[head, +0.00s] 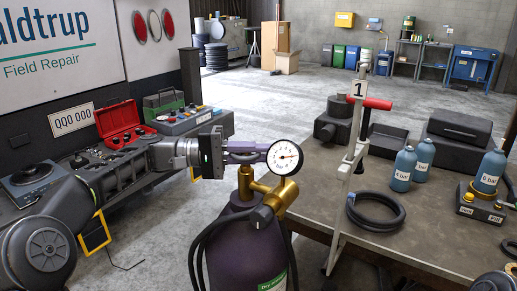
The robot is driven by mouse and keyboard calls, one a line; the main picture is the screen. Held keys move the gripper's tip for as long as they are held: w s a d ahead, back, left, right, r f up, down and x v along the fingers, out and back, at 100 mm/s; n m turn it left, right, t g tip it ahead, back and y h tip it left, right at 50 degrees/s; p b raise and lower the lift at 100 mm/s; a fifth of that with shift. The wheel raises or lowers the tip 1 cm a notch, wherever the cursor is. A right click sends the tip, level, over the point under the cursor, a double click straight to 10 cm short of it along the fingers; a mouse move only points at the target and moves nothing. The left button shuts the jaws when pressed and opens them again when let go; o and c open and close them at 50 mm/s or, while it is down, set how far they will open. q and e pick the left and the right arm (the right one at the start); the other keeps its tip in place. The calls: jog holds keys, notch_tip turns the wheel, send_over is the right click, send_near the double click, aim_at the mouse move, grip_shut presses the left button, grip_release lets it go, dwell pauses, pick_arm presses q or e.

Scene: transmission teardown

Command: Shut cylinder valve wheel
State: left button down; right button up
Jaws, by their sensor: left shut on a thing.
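A dark purple gas cylinder (243,255) stands upright at the bottom centre, with a brass valve (246,184) on its top. A round white pressure gauge (284,157) sits on the valve's upper right. A dark round knob (262,216) is on the valve's lower right. My left gripper (245,152) comes in from the left at the top of the valve, directly left of the gauge. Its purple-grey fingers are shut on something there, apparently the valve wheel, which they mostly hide. My right gripper is not in view.
A black hose loops down beside the cylinder. To the right, a workbench (322,205) carries a coiled hose (375,211), blue bottles (403,168), dark cases and a stand with a red handle (370,103). Another bench with a red toolbox (118,119) lies left. Open floor lies behind.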

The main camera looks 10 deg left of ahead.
pick_arm(q)
jog(key=shift+f, duration=0.1)
jog(key=c, duration=1.5)
grip_release()
jog(key=shift+o, duration=0.2)
jog(key=s+a+p, duration=0.1)
jog(key=a, duration=0.6)
jog(key=shift+s+a, duration=0.25)
jog(key=shift+a, duration=0.1)
